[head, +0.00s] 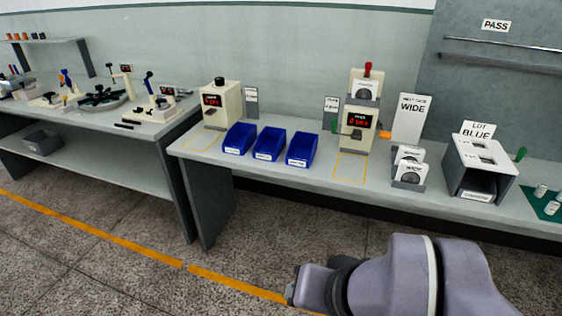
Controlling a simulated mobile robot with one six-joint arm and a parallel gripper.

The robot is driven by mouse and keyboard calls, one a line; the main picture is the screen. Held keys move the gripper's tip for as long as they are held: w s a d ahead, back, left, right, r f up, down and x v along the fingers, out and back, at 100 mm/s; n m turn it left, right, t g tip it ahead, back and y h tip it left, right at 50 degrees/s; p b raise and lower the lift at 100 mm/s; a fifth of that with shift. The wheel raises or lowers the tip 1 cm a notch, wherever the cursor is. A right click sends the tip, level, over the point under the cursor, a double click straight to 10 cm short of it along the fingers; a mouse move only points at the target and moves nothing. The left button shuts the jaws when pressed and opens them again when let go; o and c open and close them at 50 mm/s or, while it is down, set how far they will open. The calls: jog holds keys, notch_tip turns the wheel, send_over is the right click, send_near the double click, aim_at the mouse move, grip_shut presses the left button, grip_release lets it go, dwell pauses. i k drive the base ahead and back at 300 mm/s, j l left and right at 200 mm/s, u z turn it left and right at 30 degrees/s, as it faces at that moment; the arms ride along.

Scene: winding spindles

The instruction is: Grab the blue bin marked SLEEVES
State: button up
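Three blue bins stand in a row on the middle bench: a left one (240,137), a middle one (269,143) and a right one (303,149). Each has a white label on its front. The print is too small to read, so I cannot tell which is marked SLEEVES. The bins look open at the top; their contents cannot be made out. My arm shows at the bottom right, below and in front of the bench, well apart from the bins. My gripper itself is not visible.
A cream machine with a red display (214,104) stands left of the bins, another (355,125) to their right. A WIDE card holder (408,175) and a grey LOT BLUE box (480,165) stand further right. Floor in front of the bench (200,163) is clear.

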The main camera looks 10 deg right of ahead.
aim_at(241, 136)
jog(key=i+j, duration=0.25)
jog(key=i, duration=0.2)
jog(key=i+j, duration=0.2)
jog(key=i, duration=0.25)
jog(key=i+j, duration=0.25)
jog(key=i, duration=0.2)
jog(key=i+j, duration=0.25)
jog(key=i, duration=0.2)
jog(key=i+j, duration=0.2)
jog(key=i, duration=0.25)
jog(key=i+j, duration=0.25)
jog(key=i, duration=0.2)
jog(key=u, duration=0.05)
